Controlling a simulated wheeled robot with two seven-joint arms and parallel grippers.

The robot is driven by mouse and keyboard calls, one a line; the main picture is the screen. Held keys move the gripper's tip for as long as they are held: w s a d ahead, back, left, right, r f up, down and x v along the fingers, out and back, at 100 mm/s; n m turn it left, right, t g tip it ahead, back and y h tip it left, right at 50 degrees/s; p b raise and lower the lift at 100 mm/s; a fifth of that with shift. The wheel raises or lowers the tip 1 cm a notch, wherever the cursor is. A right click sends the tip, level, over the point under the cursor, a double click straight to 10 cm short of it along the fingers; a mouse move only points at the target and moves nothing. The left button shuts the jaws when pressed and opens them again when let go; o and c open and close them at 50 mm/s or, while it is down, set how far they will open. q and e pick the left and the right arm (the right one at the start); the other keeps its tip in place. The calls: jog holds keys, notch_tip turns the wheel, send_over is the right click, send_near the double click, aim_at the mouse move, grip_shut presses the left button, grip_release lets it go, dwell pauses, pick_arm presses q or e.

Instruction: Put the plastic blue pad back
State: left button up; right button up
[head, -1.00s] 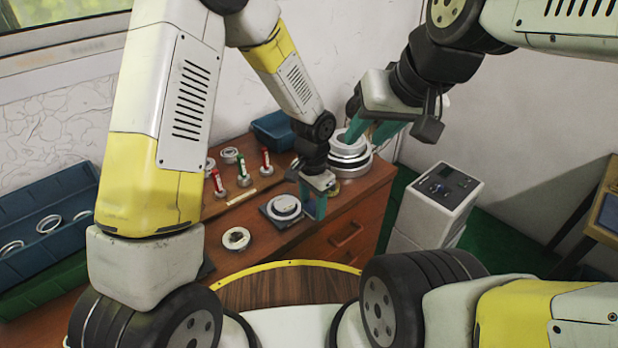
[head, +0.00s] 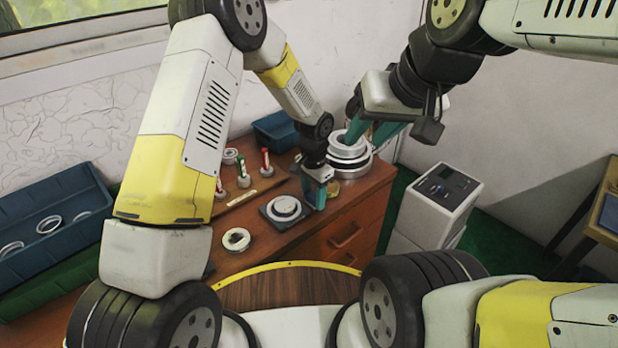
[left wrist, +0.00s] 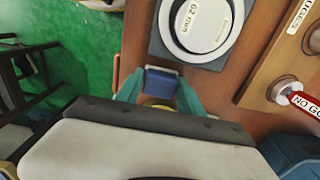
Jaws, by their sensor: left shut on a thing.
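My left gripper (head: 315,190) is low over the wooden cabinet top, just right of a dark square plate (head: 268,213) that carries a pale ring (head: 285,207). In the left wrist view its teal fingers (left wrist: 160,92) are shut on the plastic blue pad (left wrist: 162,81). The pad lies between the fingertips, close to the plate's edge; I cannot tell whether it touches the cabinet top. In the head view the pad is not clearly visible. My right gripper (head: 374,133) hangs empty near a stack of metal rings (head: 347,158), with its teal fingers apart.
Red- and green-handled gauges (head: 243,170) stand behind the plate. A small ring (head: 236,240) lies to its front left. A blue bin (head: 274,131) is at the back, and a blue tray with rings (head: 66,195) is at far left. A grey device (head: 447,189) stands right of the cabinet.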

pick_arm(q)
jog(key=shift+f, duration=0.1)
jog(key=o, duration=1.3)
